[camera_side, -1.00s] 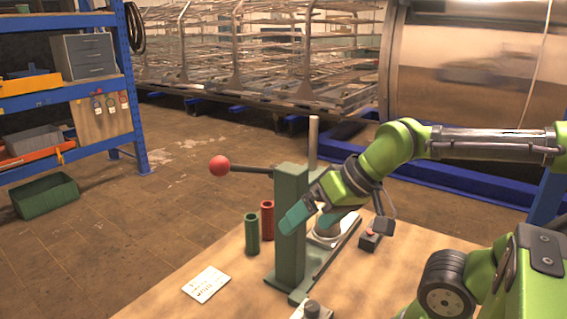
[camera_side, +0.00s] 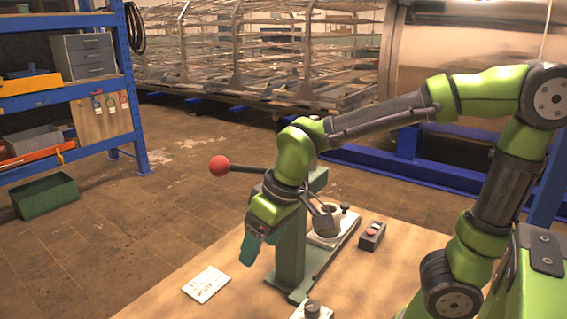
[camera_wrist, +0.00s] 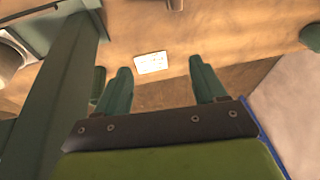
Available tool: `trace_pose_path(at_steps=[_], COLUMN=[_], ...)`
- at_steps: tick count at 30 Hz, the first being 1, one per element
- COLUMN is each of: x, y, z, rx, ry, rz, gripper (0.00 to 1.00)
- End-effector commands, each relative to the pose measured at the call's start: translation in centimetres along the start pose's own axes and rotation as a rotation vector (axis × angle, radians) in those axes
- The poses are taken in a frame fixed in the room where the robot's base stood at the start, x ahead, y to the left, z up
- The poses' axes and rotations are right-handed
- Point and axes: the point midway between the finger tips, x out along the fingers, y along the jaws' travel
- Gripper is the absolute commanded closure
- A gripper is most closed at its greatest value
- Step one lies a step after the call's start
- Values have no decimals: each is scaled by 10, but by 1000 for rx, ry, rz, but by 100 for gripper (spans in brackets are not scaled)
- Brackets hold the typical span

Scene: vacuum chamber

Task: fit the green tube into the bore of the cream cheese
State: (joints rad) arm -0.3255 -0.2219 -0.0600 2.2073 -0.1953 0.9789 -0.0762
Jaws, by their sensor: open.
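The cream cheese (camera_side: 324,238) is a short round cream block with a dark bore. It sits on the press base behind the green column, partly hidden by my arm. A pale round part, perhaps it, shows at the left edge of the wrist view (camera_wrist: 8,48). My gripper (camera_side: 259,250) is low in front of the press column, fingers pointing down, open. In the wrist view its fingers (camera_wrist: 160,82) have a gap with no object seen in it. The green tube is hidden by my gripper in the side view. A dark green piece beside the left finger may be it.
The green press (camera_side: 291,245) stands close beside my gripper, its red-knobbed lever (camera_side: 219,166) reaching left. A white card (camera_side: 206,284) lies on the table to the left. A small box with a red button (camera_side: 372,235) and a knobbed block (camera_side: 312,311) are right and front.

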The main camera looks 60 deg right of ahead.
Motion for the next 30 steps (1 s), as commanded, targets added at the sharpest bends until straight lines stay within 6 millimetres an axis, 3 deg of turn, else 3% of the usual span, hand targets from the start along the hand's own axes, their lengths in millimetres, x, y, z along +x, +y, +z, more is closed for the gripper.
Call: trace_pose_path(at_steps=[1, 6, 9, 11, 12, 16, 21, 23, 25, 30], x=[18, 66, 94, 109, 115, 123, 104, 92, 92, 110], y=[-13, -44, -49, -23, 0, 67, 136, 152, 169, 196], z=[-5, -13, -18, -34, -46, -86, -145, -164, -166, -140], rx=[-67, -257, -374, -499, -590, -914, -1369, -1525, -1649, -1800], ry=[-55, -175, -222, -233, -242, -314, -532, -653, -822, -1122], rz=[20, 94, 159, 260, 336, 591, 945, 1067, 1171, 1335], gripper=[30, 30, 30, 30, 30, 30, 30, 30, 30, 30])
